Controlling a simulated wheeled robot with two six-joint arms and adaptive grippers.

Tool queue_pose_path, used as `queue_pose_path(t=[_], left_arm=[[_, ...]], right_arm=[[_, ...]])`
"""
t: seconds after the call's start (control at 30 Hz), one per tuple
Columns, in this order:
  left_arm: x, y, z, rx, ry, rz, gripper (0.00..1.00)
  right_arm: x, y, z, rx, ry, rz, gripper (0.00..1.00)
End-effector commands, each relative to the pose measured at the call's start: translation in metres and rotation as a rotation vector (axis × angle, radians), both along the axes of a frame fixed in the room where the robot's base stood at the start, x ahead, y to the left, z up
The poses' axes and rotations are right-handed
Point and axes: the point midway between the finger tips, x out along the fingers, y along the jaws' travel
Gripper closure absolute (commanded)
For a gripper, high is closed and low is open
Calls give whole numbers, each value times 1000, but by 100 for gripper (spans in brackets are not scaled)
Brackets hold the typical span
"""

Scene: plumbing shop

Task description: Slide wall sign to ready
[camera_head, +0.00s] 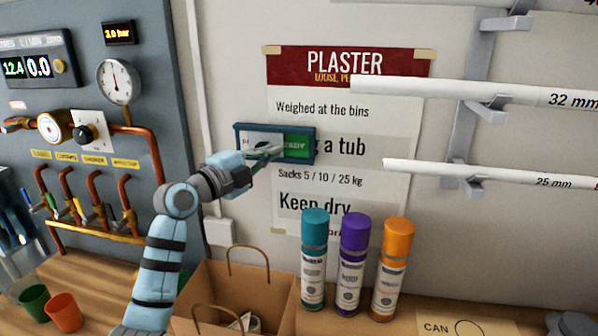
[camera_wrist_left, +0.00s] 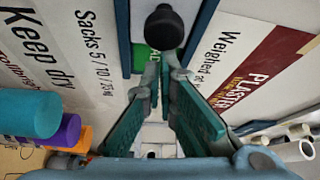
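The wall sign (camera_head: 312,158) is a blue-framed slide sign fixed over the plaster poster. A green panel with partly hidden READY lettering (camera_head: 299,144) shows at its right, and a pale part with lettering at its left. A dark round knob (camera_wrist_left: 164,27) stands out from the sign in the left wrist view. My left gripper (camera_head: 274,153) is in front of the sign. My right gripper is out of view.
A paper bag (camera_head: 238,291) stands below my left arm. Teal (camera_head: 314,262), purple (camera_head: 352,265) and orange (camera_head: 393,270) spray cans stand right of it. White pipes (camera_head: 470,93) project at the right. A gauge panel (camera_head: 90,92) is at the left.

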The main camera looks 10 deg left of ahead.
Motion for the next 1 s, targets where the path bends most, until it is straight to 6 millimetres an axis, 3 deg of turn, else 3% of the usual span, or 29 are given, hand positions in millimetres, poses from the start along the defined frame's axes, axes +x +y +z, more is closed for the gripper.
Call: queue_pose_path(t=[0.03,0.2,0.53,0.67,0.87,1.0], left_arm=[[0,11,-9,3,1,4,100],[-1,27,-3,-1,1,2,100],[-1,27,0,-1,1,1,100],[-2,21,2,-2,1,1,100],[-8,-9,12,-2,0,8,100],[-40,12,2,6,-1,17,100]], right_arm=[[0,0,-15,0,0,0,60],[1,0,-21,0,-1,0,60],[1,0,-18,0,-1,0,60],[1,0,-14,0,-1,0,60],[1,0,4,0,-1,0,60],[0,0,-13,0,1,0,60]])
